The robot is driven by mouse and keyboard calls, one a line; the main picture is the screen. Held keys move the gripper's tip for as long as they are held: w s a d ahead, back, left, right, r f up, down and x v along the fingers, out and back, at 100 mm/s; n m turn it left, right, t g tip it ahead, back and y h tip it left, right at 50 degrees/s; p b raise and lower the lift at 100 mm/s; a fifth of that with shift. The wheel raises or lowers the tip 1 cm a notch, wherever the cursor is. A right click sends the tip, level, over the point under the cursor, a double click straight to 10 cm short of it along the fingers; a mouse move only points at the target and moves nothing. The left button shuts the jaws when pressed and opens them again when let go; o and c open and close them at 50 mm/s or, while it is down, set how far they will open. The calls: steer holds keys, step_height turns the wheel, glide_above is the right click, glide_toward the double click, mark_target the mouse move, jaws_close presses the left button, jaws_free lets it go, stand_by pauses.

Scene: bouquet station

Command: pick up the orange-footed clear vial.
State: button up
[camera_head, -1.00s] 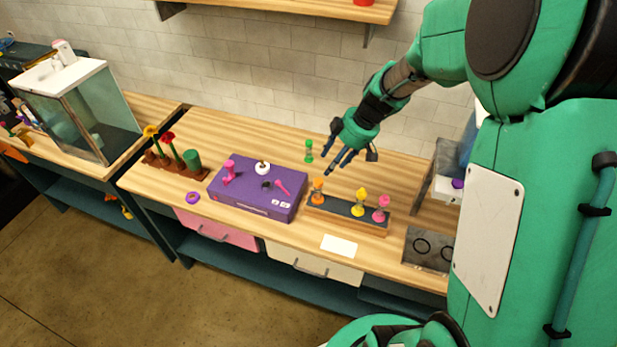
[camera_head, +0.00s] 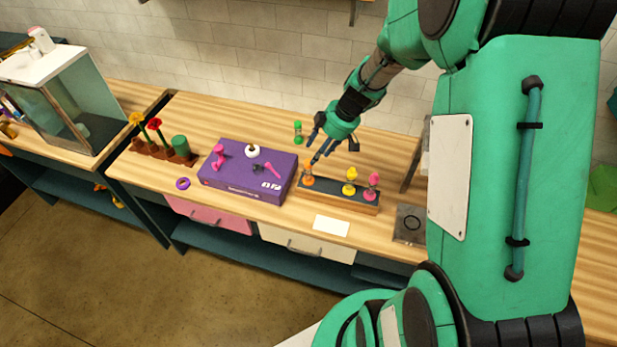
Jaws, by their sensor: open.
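The orange-footed clear vial (camera_head: 308,175) stands at the left end of a dark-topped wooden rack (camera_head: 340,201) on the counter. A yellow vial (camera_head: 350,181) and a pink vial (camera_head: 372,186) stand to its right on the same rack. My gripper (camera_head: 318,157) is open and empty, fingers pointing down, just above and slightly right of the orange vial's top. I cannot tell whether a finger touches it. A green vial (camera_head: 298,131) stands apart behind the rack, left of my gripper.
A purple case (camera_head: 245,185) with small pink, white and dark items lies left of the rack. A flower holder (camera_head: 160,153) and a purple ring (camera_head: 183,184) are farther left. A white card (camera_head: 331,226) lies in front. A grey panel (camera_head: 409,224) is at the right.

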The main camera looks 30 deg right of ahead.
mark_target(308, 164)
steer(key=shift+x, duration=1.85)
steer(key=shift+f, duration=0.1)
steer(key=shift+p+x, duration=0.3)
steer(key=shift+x, duration=2.25)
jaws_close()
